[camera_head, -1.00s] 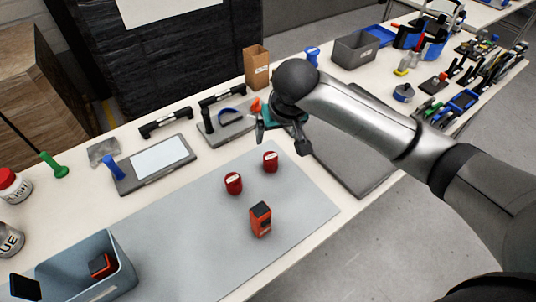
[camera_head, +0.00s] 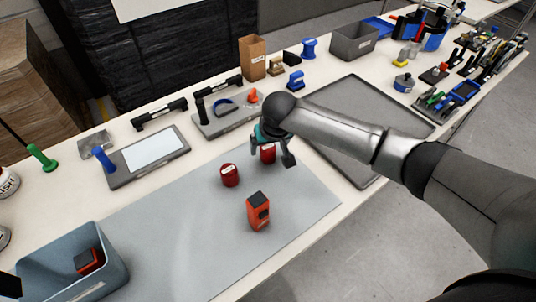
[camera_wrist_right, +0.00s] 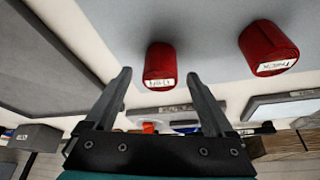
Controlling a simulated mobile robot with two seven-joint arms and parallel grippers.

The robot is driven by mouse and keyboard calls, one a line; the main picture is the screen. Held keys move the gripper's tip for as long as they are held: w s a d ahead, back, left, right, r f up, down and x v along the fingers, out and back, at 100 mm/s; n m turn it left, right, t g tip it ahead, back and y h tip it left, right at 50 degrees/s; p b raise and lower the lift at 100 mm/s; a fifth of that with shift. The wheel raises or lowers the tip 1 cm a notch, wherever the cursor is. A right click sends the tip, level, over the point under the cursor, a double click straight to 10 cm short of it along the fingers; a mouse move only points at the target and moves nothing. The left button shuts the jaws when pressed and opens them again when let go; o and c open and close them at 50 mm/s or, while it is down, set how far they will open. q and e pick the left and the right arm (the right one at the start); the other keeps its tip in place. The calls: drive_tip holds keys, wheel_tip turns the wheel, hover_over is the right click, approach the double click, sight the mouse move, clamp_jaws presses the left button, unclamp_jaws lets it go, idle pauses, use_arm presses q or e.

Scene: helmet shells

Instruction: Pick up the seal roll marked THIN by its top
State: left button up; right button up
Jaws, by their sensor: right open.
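Two red seal rolls stand upright on the grey mat. The one on the right in the head view (camera_head: 268,155) is partly covered by my right gripper (camera_head: 273,154). In the right wrist view it is the left roll (camera_wrist_right: 159,62), with a white label that appears to read THIN, upside down. The other red roll (camera_head: 229,175) is beside it; in the right wrist view its label (camera_wrist_right: 268,48) appears to read THICK. My right gripper is open and empty. Its fingers appear on either side of the THIN roll in the wrist view; contact cannot be told.
An orange box with a black top (camera_head: 258,211) stands on the mat (camera_head: 185,230) in front of the rolls. A blue-grey bin (camera_head: 115,262) holds a similar one at the lower left. A flat grey tray (camera_head: 345,165) lies to the right. Tool holders line the back.

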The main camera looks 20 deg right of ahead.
drive_tip(key=shift+w+f, duration=0.25)
drive_tip(key=shift+f, duration=0.35)
clamp_jaws()
idle(0.3)
